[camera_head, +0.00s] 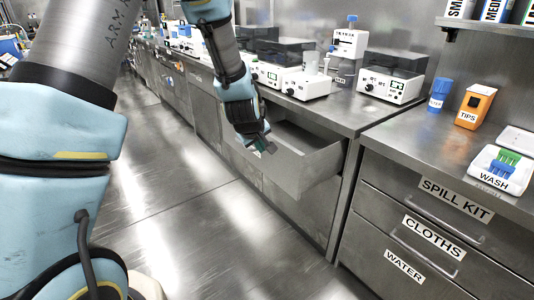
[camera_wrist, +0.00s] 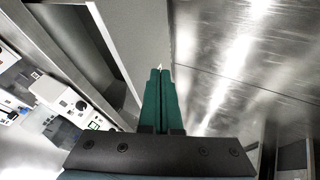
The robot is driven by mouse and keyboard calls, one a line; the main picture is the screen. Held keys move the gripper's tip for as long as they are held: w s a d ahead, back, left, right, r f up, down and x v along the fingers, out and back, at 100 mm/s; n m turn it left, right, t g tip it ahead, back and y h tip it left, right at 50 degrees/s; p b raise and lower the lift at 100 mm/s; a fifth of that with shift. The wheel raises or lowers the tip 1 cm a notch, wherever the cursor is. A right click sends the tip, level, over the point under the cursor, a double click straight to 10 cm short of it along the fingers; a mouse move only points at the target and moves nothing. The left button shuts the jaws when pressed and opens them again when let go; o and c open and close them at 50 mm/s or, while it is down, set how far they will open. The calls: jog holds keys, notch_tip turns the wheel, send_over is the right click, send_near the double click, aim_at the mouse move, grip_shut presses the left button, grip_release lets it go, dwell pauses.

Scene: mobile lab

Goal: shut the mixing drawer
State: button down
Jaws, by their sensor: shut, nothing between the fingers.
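The mixing drawer (camera_head: 306,169) is a grey metal drawer standing open under the counter, in the middle of the head view. Its inside looks empty where it shows. My gripper (camera_head: 266,148) is at the drawer's front, near its left end, with the fingers pointing down. In the wrist view the green fingers (camera_wrist: 159,88) are shut together with nothing between them. The drawer's front panel (camera_wrist: 140,35) shows beyond them there. I cannot tell whether the fingertips touch it.
Mixers with dark lids (camera_head: 391,76) stand on the counter above. To the right are drawers labelled SPILL KIT (camera_head: 453,199), CLOTHS and WATER, all shut. A blue bottle (camera_head: 439,94), a TIPS box (camera_head: 475,106) and a WASH tray (camera_head: 501,170) stand on top. The metal floor (camera_head: 190,200) in front is clear.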

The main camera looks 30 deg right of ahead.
jog(key=p, duration=0.1)
send_near(277, 158)
notch_tip(277, 158, down, 4)
jog(key=w+a, duration=0.1)
jog(key=a, duration=0.1)
jog(key=d, duration=0.2)
jog(key=w+d+p, duration=0.1)
jog(key=shift+w+d, duration=0.15)
jog(key=shift+d, duration=0.2)
